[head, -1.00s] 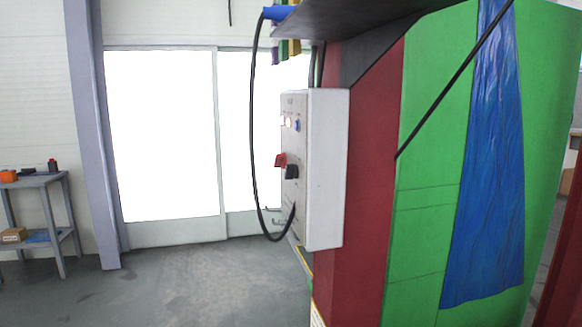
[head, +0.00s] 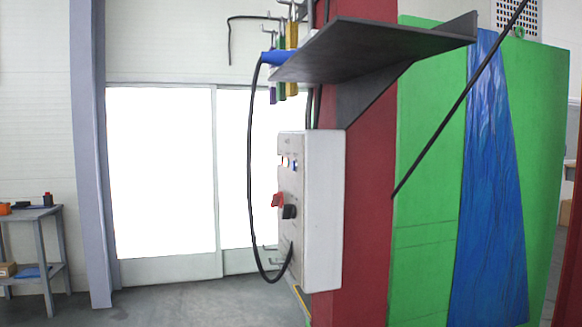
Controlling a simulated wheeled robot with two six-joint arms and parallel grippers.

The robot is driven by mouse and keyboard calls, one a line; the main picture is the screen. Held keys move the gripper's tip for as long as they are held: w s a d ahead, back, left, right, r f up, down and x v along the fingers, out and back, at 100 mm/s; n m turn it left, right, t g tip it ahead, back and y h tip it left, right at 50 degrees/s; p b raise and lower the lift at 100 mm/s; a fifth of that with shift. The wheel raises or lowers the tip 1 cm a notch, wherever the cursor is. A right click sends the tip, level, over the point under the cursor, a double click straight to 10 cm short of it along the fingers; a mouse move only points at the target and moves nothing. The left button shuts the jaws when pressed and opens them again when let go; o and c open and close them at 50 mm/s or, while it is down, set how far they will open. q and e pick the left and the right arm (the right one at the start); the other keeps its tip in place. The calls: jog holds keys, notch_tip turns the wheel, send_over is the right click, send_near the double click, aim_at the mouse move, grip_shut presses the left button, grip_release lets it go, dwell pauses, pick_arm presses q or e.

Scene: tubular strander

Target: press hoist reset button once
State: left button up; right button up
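A white control box (head: 322,210) is mounted on the dark red column and is seen mostly from its side. Its narrow front face, turned left, carries a small blue button (head: 295,166), other small pale and coloured parts beside it, a red knob or switch (head: 278,200) and a black knob (head: 289,212). The labels are too small to read, so I cannot tell which is the hoist reset button. Neither of my grippers is in view.
A dark shelf (head: 370,50) juts out above the box. A black cable (head: 251,170) loops down left of it. Green panels (head: 425,150) with a blue sheet (head: 490,200) stand right. A grey workbench (head: 35,213) is far left. Floor left of the box is clear.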

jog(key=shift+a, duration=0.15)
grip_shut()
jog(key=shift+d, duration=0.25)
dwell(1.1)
